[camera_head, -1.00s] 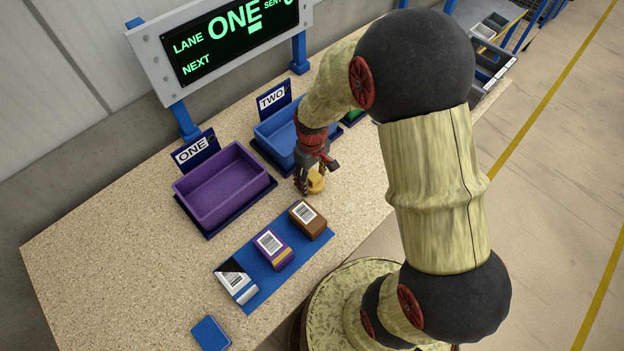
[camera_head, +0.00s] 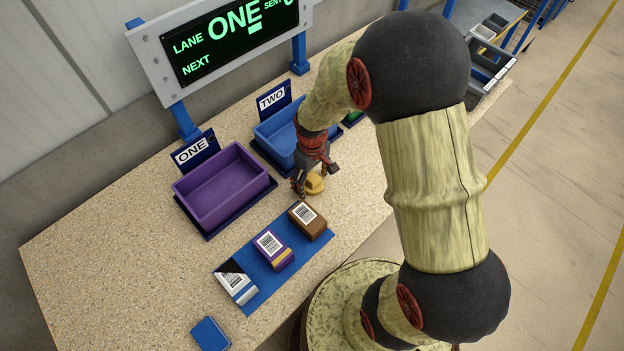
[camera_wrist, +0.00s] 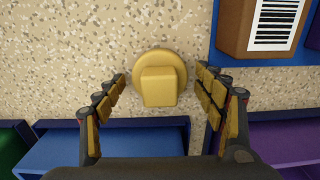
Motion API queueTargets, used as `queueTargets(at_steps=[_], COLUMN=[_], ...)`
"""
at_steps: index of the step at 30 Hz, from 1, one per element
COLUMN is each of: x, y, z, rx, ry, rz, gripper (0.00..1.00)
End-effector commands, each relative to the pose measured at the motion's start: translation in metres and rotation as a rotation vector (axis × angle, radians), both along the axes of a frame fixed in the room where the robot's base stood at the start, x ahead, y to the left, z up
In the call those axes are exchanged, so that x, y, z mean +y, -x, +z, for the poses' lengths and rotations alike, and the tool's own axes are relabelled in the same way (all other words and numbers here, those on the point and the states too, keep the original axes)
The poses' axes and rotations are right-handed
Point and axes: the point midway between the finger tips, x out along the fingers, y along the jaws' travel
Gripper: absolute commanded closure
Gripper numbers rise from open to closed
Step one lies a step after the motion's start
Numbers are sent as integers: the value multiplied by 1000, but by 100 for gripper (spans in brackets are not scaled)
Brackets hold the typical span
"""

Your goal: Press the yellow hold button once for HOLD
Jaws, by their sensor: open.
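The yellow hold button (camera_head: 315,184) sits on the speckled table, to the right of the purple bin and close to the brown box. In the wrist view the button (camera_wrist: 159,86) shows as a round base with a squarish top, lying between and just beyond my fingertips. My gripper (camera_head: 312,178) is over the button, pointing down, with nothing between its fingers. In the wrist view my gripper (camera_wrist: 161,80) has its two fingers spread to either side of the button. I cannot tell whether a finger touches it.
A purple bin (camera_head: 177,190) marked ONE and a blue bin (camera_head: 262,136) marked TWO stand behind. A blue mat (camera_head: 262,292) holds a brown box (camera_head: 310,220), a purple box (camera_head: 272,250) and a white-black packet (camera_head: 236,283). The sign (camera_head: 228,40) reads LANE ONE.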

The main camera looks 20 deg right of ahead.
Motion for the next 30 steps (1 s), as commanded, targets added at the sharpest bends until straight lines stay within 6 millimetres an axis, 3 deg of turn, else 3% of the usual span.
queueTargets(at_steps=[7, 18, 30], x=[0, 0, 1], y=[-1, -1, 2], z=[17, 91, 140], rx=[-3, -2, -26], ry=[0, 0, 1], rz=[0, 0, -13], gripper=[30, 30, 30])
